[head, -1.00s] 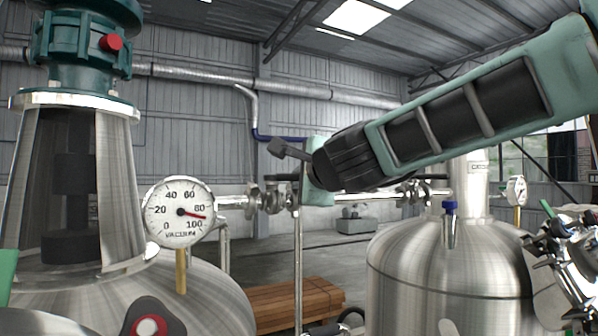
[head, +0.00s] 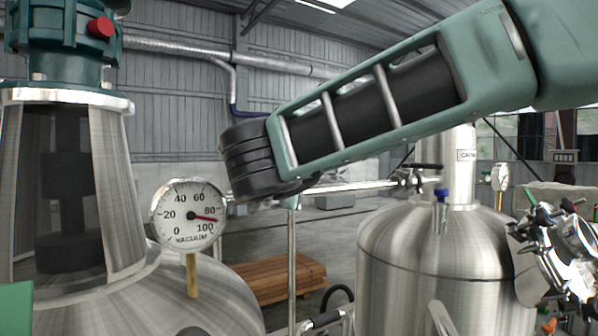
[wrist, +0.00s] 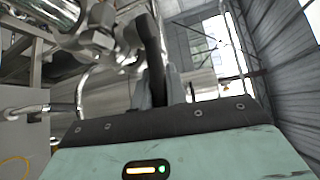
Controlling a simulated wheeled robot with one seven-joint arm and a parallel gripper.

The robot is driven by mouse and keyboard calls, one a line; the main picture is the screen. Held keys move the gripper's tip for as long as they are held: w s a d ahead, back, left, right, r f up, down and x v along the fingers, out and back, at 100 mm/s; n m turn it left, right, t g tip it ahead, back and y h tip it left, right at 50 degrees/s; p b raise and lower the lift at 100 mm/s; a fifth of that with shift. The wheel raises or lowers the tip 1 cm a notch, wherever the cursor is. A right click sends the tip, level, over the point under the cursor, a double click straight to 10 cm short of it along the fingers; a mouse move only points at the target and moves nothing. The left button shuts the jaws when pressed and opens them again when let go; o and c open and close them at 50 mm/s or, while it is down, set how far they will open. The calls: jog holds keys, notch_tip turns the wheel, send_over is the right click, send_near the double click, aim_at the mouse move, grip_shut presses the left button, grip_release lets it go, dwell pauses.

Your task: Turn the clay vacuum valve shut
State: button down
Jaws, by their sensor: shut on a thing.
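In the wrist view, my gripper (wrist: 160,88) is shut on a dark grey-brown lever handle (wrist: 152,42). The handle stands roughly upright between the two fingers. It is beside a shiny metal valve body and pipe fittings (wrist: 98,42) at the upper left; how it joins them is hard to see. I cannot tell its clay colour clearly or how far it is turned. In the head view, my own arm covers the gripper and the held valve. The vacuum gauge (head: 188,214) shows left of my arm, its red needle between 80 and 100.
A steel tank (head: 430,270) stands at the right, with another dark-handled valve (head: 420,178) on the pipe behind it. A large vessel with a green motor (head: 62,38) is at the left. Brown planks (head: 275,278) lie on the floor between them.

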jog(key=shift+s+a+f+m+h, duration=0.1)
jog(key=shift+s+m+h, duration=0.05)
jog(key=shift+m+h, duration=0.2)
dwell(0.3)
jog(key=c, duration=1.7)
grip_release()
jog(key=b+v, duration=0.8)
jog(key=v, duration=0.9)
jog(key=shift+s, duration=0.15)
jog(key=shift+a, duration=0.1)
